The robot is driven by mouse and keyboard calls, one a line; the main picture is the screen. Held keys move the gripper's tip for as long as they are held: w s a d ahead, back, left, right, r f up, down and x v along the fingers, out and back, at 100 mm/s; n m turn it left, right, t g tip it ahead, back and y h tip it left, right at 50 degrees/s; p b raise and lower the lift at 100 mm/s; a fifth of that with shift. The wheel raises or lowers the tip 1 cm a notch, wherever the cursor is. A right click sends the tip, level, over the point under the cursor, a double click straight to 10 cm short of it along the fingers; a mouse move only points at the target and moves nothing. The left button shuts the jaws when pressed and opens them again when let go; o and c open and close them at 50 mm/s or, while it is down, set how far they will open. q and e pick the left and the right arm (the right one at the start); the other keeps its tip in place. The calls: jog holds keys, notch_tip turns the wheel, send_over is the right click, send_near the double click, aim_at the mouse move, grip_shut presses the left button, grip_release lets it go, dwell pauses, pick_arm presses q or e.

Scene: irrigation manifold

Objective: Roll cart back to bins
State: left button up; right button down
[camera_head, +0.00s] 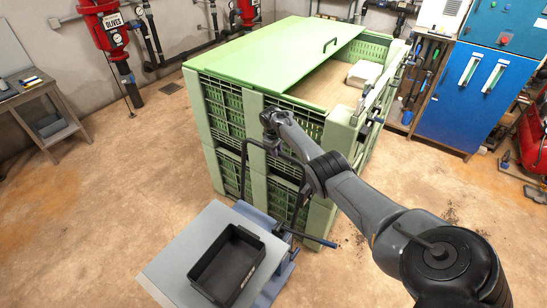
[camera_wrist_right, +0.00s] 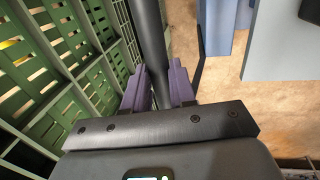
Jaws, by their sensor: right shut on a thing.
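The cart (camera_head: 184,252) stands at bottom centre in the head view, with a flat grey top, a blue frame and a black upright handle (camera_head: 243,172). A black open tray (camera_head: 226,262) sits on its top. My right gripper (camera_head: 272,149) is at the top of the handle, shut on it. In the right wrist view the dark handle bar (camera_wrist_right: 153,45) runs between the purple finger pads. The green slatted bins (camera_head: 230,107) are stacked just behind the handle; any gap to the cart is hard to judge. My left gripper is out of view.
A green lid (camera_head: 270,47) partly covers the top bin, and a white item (camera_head: 364,74) lies by its open part. A blue cabinet (camera_head: 466,95) stands at right, a workbench (camera_head: 48,106) at left. The floor left of the cart is clear.

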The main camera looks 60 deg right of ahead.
jog(key=shift+s+d+r, duration=0.1)
jog(key=shift+d, duration=0.1)
jog(key=c, duration=1.4)
grip_release()
jog(key=o, duration=0.5)
jog(key=shift+d, duration=0.15)
jog(key=shift+a+r+p, duration=0.2)
jog(key=shift+r+p, duration=0.1)
jog(key=shift+r, duration=0.15)
jog(key=shift+a+r+p, duration=0.3)
jog(key=shift+r+p, duration=0.1)
jog(key=shift+r, duration=1.2)
jog(key=shift+a+r+p, duration=0.35)
jog(key=shift+r+p, duration=0.05)
jog(key=shift+r, duration=1.25)
jog(key=shift+a+r+p, duration=0.3)
jog(key=shift+r+p, duration=0.1)
jog(key=shift+r, duration=1.2)
